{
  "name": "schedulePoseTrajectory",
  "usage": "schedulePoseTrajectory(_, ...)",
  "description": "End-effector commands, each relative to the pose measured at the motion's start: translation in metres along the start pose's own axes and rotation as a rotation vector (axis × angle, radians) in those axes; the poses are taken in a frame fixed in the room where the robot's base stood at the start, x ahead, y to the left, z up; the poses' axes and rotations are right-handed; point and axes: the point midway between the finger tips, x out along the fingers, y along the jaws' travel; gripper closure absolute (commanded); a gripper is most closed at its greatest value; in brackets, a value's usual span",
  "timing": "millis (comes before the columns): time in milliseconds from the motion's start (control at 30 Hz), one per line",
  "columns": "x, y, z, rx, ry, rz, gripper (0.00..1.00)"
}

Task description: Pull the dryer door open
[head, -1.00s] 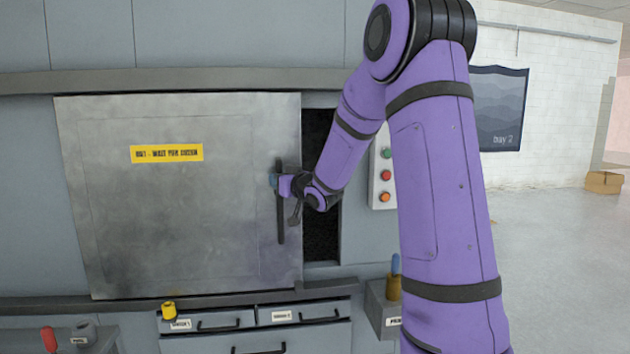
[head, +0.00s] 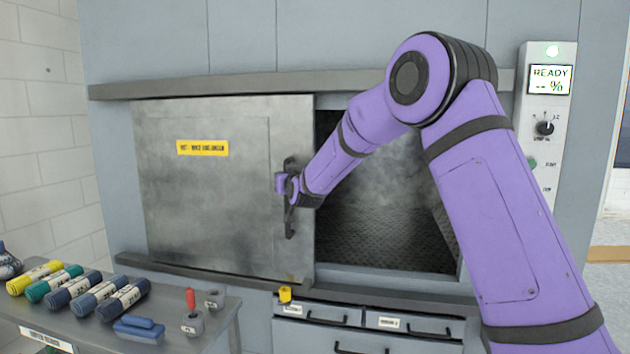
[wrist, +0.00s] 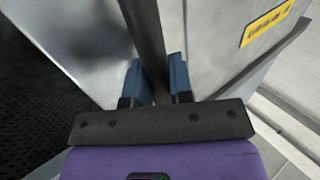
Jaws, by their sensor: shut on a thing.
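The dryer door (head: 205,210) is a scuffed grey metal panel with a yellow label, standing left of a dark opening (head: 385,210). Its dark vertical bar handle (head: 290,222) is near the door's right edge. My gripper (head: 283,183) is at the middle of the handle. In the wrist view, the blue fingertips (wrist: 158,78) of my gripper sit on both sides of the handle (wrist: 143,30), shut on it. The door covers the left part of the opening, and the right part shows a dark textured floor inside.
Rails (head: 215,272) run below and above the door. A side table (head: 60,312) at lower left holds several rolled cloths and small tools. Drawers (head: 400,322) with a small yellow object (head: 285,294) are below. A control panel (head: 545,130) reading READY stands at right.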

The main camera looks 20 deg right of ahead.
Motion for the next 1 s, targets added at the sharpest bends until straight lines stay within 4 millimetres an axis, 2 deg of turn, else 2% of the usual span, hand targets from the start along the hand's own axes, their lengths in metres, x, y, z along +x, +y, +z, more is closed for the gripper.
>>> schedulePoseTrajectory(33, 0.006, -0.012, 0.000, 0.001, 0.001, -0.006, 1.00)
schedulePoseTrajectory(233, 0.020, -0.033, 0.000, 0.000, 0.000, -0.004, 1.00)
schedulePoseTrajectory(433, 0.026, -0.039, 0.000, 0.000, 0.000, -0.002, 1.00)
schedulePoseTrajectory(767, 0.026, -0.039, 0.000, 0.000, 0.000, -0.001, 1.00)
schedulePoseTrajectory(800, 0.026, -0.039, 0.000, 0.000, 0.000, -0.001, 0.70)
schedulePoseTrajectory(867, 0.026, -0.039, 0.000, 0.000, 0.000, 0.000, 0.56)
schedulePoseTrajectory(1000, 0.026, -0.038, 0.000, 0.000, 0.000, 0.000, 0.55)
